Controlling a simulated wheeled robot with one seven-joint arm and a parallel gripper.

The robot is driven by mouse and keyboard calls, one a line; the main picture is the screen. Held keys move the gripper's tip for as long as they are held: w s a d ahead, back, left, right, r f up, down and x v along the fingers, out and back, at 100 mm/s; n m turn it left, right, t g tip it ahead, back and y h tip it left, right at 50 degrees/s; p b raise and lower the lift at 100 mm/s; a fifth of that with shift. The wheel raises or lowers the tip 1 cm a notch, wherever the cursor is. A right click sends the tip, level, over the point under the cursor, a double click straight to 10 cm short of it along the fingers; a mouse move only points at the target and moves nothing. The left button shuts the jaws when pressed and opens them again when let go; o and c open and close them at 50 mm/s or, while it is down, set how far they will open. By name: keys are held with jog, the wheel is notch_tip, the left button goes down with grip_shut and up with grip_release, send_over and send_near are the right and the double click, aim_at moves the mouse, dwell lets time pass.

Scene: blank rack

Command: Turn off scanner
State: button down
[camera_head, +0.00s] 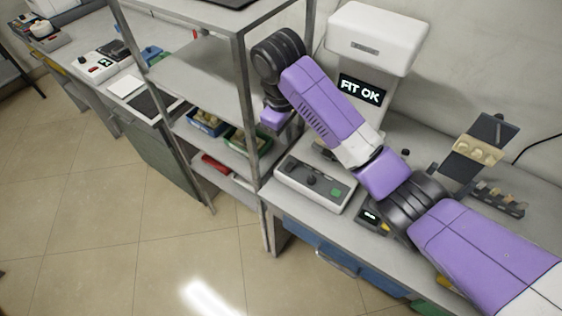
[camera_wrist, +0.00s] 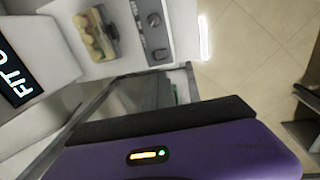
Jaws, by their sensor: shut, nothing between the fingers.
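The scanner (camera_head: 372,40) is a white machine on the bench, its dark display (camera_head: 361,89) lit with "FIT OK". That display also shows, rotated, at the left of the wrist view (camera_wrist: 14,75). In front of it is a grey-white control panel (camera_head: 290,170) with a dark knob (camera_head: 312,180) and a green button (camera_head: 337,192). My gripper (camera_head: 275,117) is shut and empty, near the shelf rack, left of the scanner and above the panel. Its fingertips are hard to make out. My arm covers part of the scanner. Whether the scanner has a power switch I cannot tell.
A metal shelf rack (camera_head: 240,75) with bins stands close beside my gripper. A small device with a lit display (camera_head: 370,216) sits right of the panel. A holder with round pale pieces (camera_head: 478,150) stands further right. The tiled floor (camera_head: 130,200) is open at left.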

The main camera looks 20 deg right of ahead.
jog(key=shift+d+r, duration=0.1)
jog(key=shift+r, duration=0.2)
jog(key=b, duration=0.3)
send_near(291, 164)
jog(key=f, duration=0.6)
jog(key=shift+w+d+f, duration=0.3)
jog(key=shift+w+f, duration=0.05)
jog(key=shift+f, duration=0.05)
